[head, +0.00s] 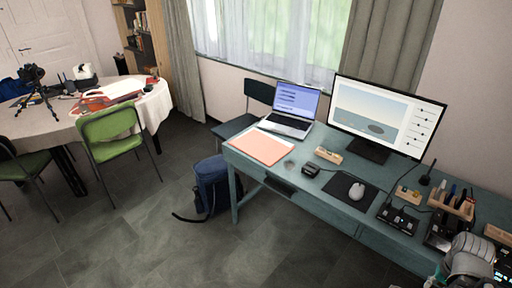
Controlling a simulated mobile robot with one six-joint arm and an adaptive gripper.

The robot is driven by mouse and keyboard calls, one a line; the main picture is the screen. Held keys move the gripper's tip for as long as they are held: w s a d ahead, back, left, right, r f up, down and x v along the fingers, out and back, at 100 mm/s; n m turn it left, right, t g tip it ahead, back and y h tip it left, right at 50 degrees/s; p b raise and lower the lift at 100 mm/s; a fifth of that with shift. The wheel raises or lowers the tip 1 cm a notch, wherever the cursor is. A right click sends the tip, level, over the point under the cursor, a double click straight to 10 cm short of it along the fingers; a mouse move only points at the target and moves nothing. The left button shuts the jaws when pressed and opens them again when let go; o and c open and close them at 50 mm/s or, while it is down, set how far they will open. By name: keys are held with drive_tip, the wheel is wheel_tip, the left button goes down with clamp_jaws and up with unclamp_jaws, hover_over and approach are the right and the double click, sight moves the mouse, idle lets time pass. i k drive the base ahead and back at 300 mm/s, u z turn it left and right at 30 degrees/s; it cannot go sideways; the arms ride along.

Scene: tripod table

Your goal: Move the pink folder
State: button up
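The pink folder (257,147) lies flat on the left end of the teal desk (341,191), near its front left corner. What looks like white paper shows along its back edge, by the laptop. Part of my arm shows at the bottom right corner of the head view, over the right end of the desk. I cannot make out my gripper's fingers there. The folder is well to the left of my arm, and nothing touches it from above.
A laptop (291,110) stands behind the folder, and a monitor (383,115) stands right of it. A glass (289,163), a mouse (356,192) on a dark pad and black devices (398,217) are on the desk. A blue backpack (211,184) is on the floor. The floor in front is clear.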

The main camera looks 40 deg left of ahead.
sight(267, 149)
drive_tip(key=u, duration=1.15)
drive_tip(key=k, duration=0.95)
drive_tip(key=u, duration=0.25)
drive_tip(key=i, duration=1)
